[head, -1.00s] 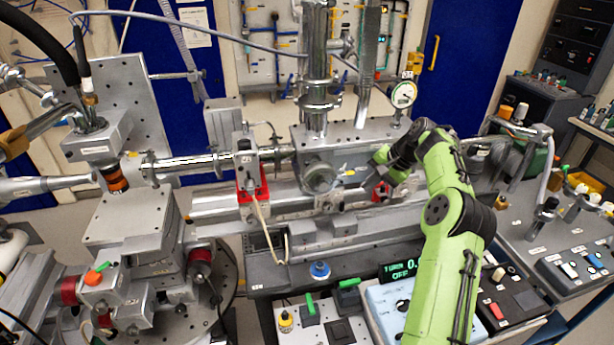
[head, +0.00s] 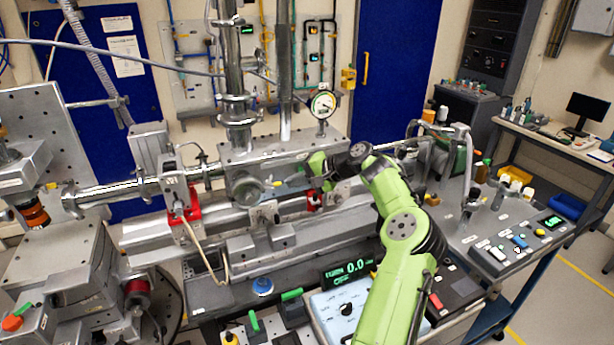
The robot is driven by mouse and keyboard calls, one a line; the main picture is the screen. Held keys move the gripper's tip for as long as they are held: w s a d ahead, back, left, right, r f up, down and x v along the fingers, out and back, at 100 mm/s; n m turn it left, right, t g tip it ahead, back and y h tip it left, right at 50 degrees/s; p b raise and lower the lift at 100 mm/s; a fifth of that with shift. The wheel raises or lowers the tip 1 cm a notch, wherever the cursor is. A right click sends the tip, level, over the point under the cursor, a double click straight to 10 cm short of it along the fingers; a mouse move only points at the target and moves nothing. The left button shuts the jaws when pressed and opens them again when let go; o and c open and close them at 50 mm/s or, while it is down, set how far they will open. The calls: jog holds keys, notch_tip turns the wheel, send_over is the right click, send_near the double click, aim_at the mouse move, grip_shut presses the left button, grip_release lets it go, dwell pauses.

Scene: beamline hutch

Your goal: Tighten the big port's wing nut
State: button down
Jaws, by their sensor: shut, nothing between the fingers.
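The big port looks to be the round grey flange (head: 247,188) on the front of the metal chamber (head: 230,155). A small grey and yellow part lies just right of it; I cannot tell whether it is the wing nut. My gripper (head: 300,180) is at the end of the green arm, right of the port and close to the chamber front. Its fingers are small and partly hidden by the wrist; they are shut and hold nothing. I cannot tell whether they touch anything. A dark display (head: 348,270) below shows green text reading "TURN 0.0".
A dial gauge (head: 323,104) and a vertical steel column (head: 234,90) stand on the chamber. A red clamp (head: 187,212) is on the rail to the left. Open floor lies at the far right.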

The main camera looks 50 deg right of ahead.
aim_at(268, 184)
jog(key=w, duration=0.1)
jog(key=w+a, duration=0.1)
jog(key=w, duration=0.1)
jog(key=w+p, duration=0.1)
jog(key=w, duration=0.1)
jog(key=shift+w+a+f, duration=0.2)
jog(key=shift+a+f, duration=0.05)
jog(key=shift+f, duration=0.15)
jog(key=shift+f, duration=0.1)
jog(key=h+b, duration=0.1)
jog(key=b, duration=0.2)
jog(key=shift+a+f+m, duration=0.1)
jog(key=shift+f+m, duration=0.1)
jog(key=shift+m, duration=0.2)
jog(key=shift+a+m+h+b, duration=0.1)
jog(key=shift+m+h+b, duration=0.2)
jog(key=shift+b, duration=0.3)
jog(key=shift+a+b, duration=0.15)
jog(key=shift+b, duration=0.15)
jog(key=shift+w+a+r, duration=0.15)
jog(key=shift+a+r, duration=0.15)
jog(key=shift+a, duration=0.1)
jog(key=shift+p, duration=0.35)
